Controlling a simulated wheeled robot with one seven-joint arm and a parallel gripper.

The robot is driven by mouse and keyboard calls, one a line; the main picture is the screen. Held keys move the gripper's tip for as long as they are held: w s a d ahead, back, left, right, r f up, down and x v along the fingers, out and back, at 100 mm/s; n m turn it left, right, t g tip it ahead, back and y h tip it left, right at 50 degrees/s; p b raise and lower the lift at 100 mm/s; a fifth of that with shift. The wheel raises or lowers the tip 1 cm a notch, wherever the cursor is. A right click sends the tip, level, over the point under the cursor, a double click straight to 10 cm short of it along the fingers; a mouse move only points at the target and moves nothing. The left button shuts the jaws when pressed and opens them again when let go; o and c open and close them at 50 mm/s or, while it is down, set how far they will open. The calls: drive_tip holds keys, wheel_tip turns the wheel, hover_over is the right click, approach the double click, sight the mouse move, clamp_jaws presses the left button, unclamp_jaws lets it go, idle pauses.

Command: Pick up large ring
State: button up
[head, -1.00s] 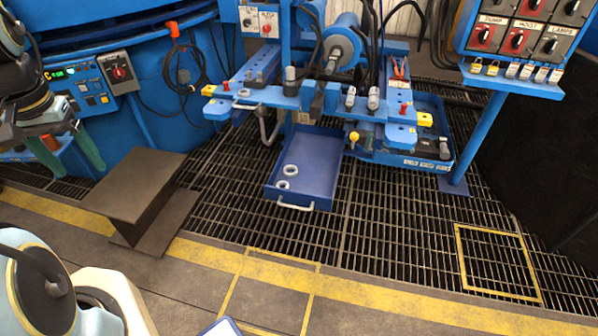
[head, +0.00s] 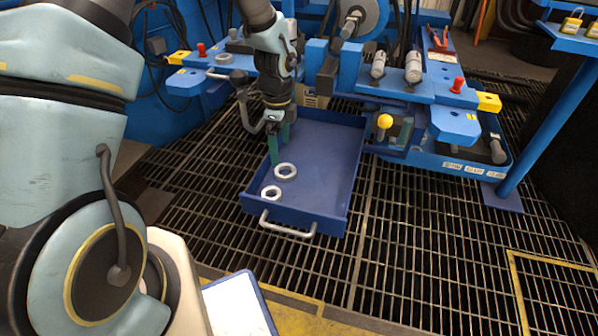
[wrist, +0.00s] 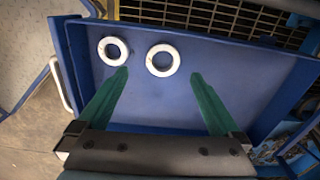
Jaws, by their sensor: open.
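The large ring (head: 286,178) is a pale ring lying flat in the front left part of the open blue drawer (head: 326,165). A smaller pale ring (head: 265,192) lies nearer the drawer's handle, a small gap away. My gripper (head: 279,150) is at the drawer's left side, pointing down, with its green fingers spread and nothing between them. In the wrist view, the large ring (wrist: 149,61) appears just beyond the fingertips (wrist: 160,74), between their lines. The smaller ring (wrist: 100,50) is left of it, close to the left fingertip. Fingertip height above the drawer floor is hard to tell.
The drawer has low walls and a grey front handle (head: 287,226). Above its back is a blue machine with grey cylinders (head: 413,66), a yellow knob (head: 384,121) and a red knob (head: 457,85). Dark floor grating (head: 420,250) lies in front and to the right.

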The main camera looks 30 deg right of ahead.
sight(285, 174)
drive_tip(key=shift+d+f+m, duration=0.15)
drive_tip(key=shift+d+f, duration=0.15)
drive_tip(key=shift+f, duration=0.2)
drive_tip(key=shift+d+f+m, duration=0.15)
drive_tip(key=shift+d+f, duration=0.1)
drive_tip(key=shift+f, duration=0.2)
drive_tip(key=shift+f+b, duration=1.3)
drive_tip(key=shift+f, duration=1.85)
drive_tip(key=shift+c, duration=0.4)
drive_tip(key=c, duration=1.5)
